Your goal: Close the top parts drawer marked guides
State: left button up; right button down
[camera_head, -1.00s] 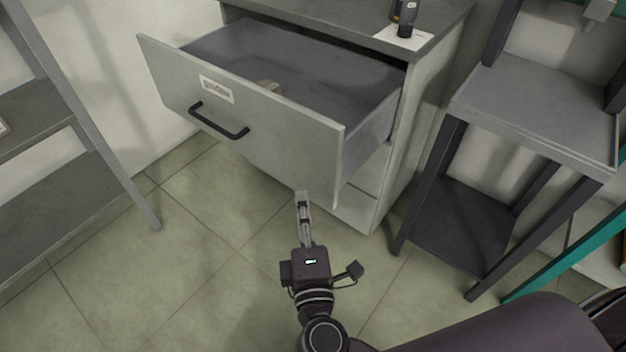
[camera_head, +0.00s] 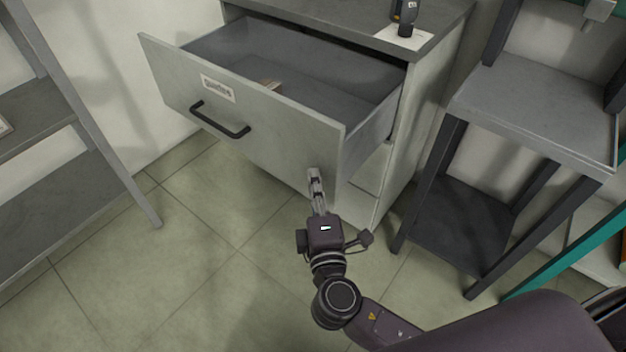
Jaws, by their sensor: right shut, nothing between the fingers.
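The top parts drawer (camera_head: 270,135) is pulled well out of the grey cabinet (camera_head: 425,110). Its front carries a label (camera_head: 218,89) and a black bar handle (camera_head: 220,120). A small pale brown item (camera_head: 271,86) lies inside, partly hidden by the front panel. My right gripper (camera_head: 314,174) is shut and empty, with its fingertips at the lower right part of the drawer front. I cannot tell for certain whether they touch it. My left gripper is not in view.
A dark handheld device (camera_head: 405,14) stands by a white sheet (camera_head: 404,38) on the cabinet top. A grey metal stand (camera_head: 540,110) is close to the cabinet's right. A shelf rack (camera_head: 60,125) stands at the left. The floor before the drawer is clear.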

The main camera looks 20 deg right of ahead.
aim_at(387, 116)
jog(key=w+d, duration=0.3)
jog(key=d, duration=0.1)
jog(key=w+d, duration=0.3)
jog(key=d, duration=0.1)
jog(key=w+d, duration=0.3)
jog(key=d, duration=0.1)
jog(key=shift+d+r, duration=0.1)
jog(key=shift+d, duration=0.2)
jog(key=w+d, duration=0.2)
jog(key=d, duration=0.1)
jog(key=w+d+b, duration=0.1)
jog(key=w+d, duration=0.4)
jog(key=d, duration=0.2)
jog(key=shift+w, duration=0.2)
jog(key=shift+w+d, duration=0.35)
jog(key=shift+d, duration=0.2)
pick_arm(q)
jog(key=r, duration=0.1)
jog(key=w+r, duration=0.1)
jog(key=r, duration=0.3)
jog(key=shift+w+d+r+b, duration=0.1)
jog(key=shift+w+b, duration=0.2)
pick_arm(e)
jog(key=shift+d+r, duration=0.1)
jog(key=shift+d, duration=0.1)
jog(key=shift+w+d+r, duration=0.1)
